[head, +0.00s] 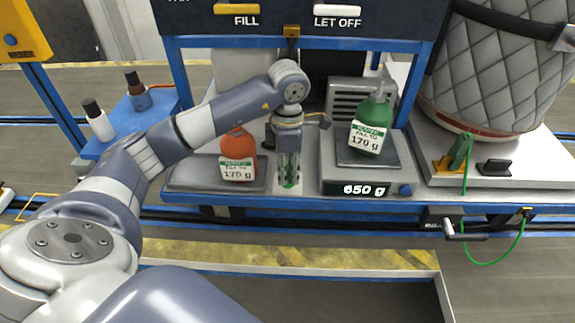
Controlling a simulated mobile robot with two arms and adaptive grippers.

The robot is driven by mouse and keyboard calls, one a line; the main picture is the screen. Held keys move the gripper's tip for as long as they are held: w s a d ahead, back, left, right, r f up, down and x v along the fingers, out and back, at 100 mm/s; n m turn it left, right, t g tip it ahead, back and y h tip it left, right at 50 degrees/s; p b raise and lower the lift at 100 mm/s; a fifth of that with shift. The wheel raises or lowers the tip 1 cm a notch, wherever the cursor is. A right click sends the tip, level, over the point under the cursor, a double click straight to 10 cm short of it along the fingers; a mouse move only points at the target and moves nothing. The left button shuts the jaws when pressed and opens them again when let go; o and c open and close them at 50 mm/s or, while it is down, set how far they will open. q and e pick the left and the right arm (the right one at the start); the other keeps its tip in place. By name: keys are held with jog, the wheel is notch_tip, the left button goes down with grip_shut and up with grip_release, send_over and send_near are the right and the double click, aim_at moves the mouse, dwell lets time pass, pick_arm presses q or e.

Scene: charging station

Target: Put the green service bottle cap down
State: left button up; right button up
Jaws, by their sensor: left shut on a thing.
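My left gripper (289,172) points down over the bench between the two service bottles. It is shut on a small green piece, the green cap (289,184), which shows only in part between the fingertips. Whether the cap touches the bench surface is hard to tell. The green service bottle (376,112), labelled 170 g, stands on the scale (346,178) to the right of the gripper, with a grey fitting at its top. My right gripper is not in view.
An orange bottle (239,145) stands on a grey plate left of the gripper. Two small dark-capped bottles stand on a blue stand (126,125) at the left. A large quilted tank (500,70) stands at the right. FILL and LET OFF handles hang above.

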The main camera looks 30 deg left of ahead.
aim_at(288, 170)
pick_arm(q)
jog(key=w+a, duration=0.2)
jog(key=w, duration=0.1)
jog(key=shift+w+f, duration=0.1)
jog(key=shift+f, duration=0.1)
notch_tip(288, 170, down, 3)
jog(key=shift+r+p, duration=0.15)
jog(key=shift+p, duration=0.5)
jog(key=shift+f, duration=0.35)
jog(key=shift+a, duration=0.1)
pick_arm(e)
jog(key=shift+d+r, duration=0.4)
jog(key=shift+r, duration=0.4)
pick_arm(q)
jog(key=shift+f, duration=0.1)
jog(key=shift+f, duration=0.15)
jog(key=o, duration=0.9)
jog(key=shift+c, duration=0.2)
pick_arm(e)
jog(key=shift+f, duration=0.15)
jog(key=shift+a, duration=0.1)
